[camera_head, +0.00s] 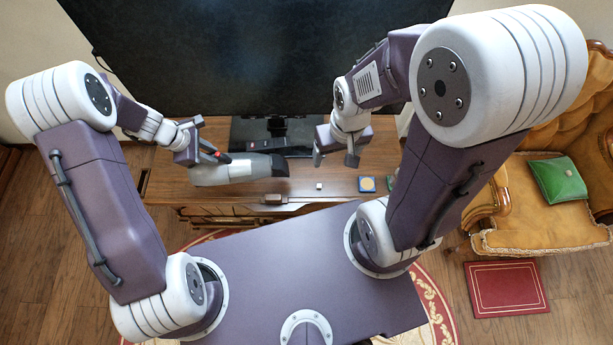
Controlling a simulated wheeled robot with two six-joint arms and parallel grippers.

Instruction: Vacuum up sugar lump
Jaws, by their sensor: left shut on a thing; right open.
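A small white sugar lump (319,186) lies on the wooden TV stand, right of centre. My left gripper (208,157) is shut on a grey handheld vacuum (232,171). The vacuum's dark nozzle points right, towards the sugar lump, with a clear gap between them. Whether the vacuum touches the stand I cannot tell. My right gripper (335,157) is open and empty, above the stand just behind the sugar lump.
The wooden stand (165,182) carries a large black television (250,60) at the back. A dark brown item (285,200) lies at the front edge. A tan armchair (535,215) stands at right.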

